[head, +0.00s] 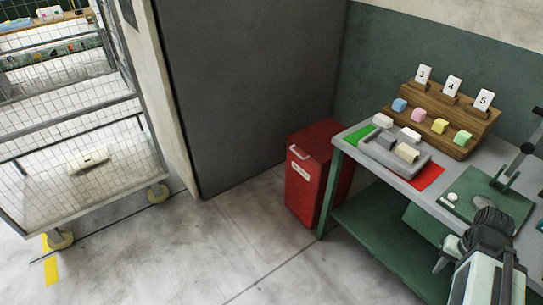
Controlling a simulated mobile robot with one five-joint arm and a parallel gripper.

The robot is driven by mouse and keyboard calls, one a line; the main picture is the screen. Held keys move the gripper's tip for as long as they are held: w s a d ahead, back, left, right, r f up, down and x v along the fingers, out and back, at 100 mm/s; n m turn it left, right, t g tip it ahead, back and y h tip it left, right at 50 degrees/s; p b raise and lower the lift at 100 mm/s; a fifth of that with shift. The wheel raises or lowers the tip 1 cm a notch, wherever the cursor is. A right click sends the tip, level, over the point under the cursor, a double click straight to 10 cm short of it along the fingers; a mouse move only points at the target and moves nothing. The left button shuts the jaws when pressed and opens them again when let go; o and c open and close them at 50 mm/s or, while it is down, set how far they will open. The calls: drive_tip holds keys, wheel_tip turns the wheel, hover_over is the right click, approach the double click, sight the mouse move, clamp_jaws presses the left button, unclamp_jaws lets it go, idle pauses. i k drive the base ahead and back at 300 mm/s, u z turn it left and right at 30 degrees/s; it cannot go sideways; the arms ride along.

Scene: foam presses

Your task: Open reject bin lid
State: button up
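The red reject bin (303,196) stands on the floor between the grey wall panel and the left end of the green bench. Its red lid (322,134) looks shut, lying flat on top. A pale handle (299,153) shows at the upper front, with a white label (301,172) below it; the writing is too small to read. My gripper (488,218) is at the lower right, over the bench, well to the right of the bin and apart from it. Whether its fingers are open or shut is not clear.
The bench (347,151) holds a grey tray (424,161) with blocks, green and red mats, and a wooden stepped rack (428,107) with coloured blocks and number cards. A wire cage trolley (75,130) stands left. The floor (215,245) before the bin is clear.

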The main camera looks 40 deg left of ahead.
sight(314, 140)
drive_tip(key=u, duration=1.95)
drive_tip(key=i, duration=1.3)
drive_tip(key=u, duration=0.95)
drive_tip(key=i, duration=0.55)
drive_tip(key=u, duration=0.05)
